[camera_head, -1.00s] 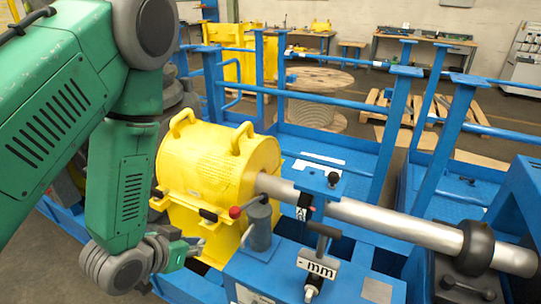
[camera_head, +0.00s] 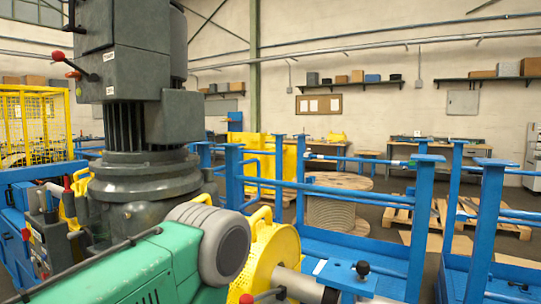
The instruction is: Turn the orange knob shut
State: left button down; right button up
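I cannot tell for certain which part is the orange knob. A red-orange ball knob (camera_head: 58,57) sits on a short black lever at the left side of the tall grey machine head (camera_head: 138,60). Another red knob (camera_head: 246,298) shows at the bottom edge, in front of the yellow guard. More small red parts show on the grey-blue panel (camera_head: 48,225) at the lower left. My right arm and gripper are not in view.
The yellow guard (camera_head: 272,248) with a grey shaft stands just right of my arm. Blue railings (camera_head: 420,230) fill the right side. A wooden cable drum (camera_head: 338,200) and pallets (camera_head: 465,215) lie behind. A yellow cage (camera_head: 35,125) stands far left.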

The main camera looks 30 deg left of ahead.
aim_at(76, 76)
jog(key=u, duration=2.05)
jog(key=i+j+z, duration=0.1)
jog(key=i, duration=0.2)
jog(key=i+j+z, duration=0.1)
jog(key=i+j, duration=0.15)
jog(key=i, duration=0.05)
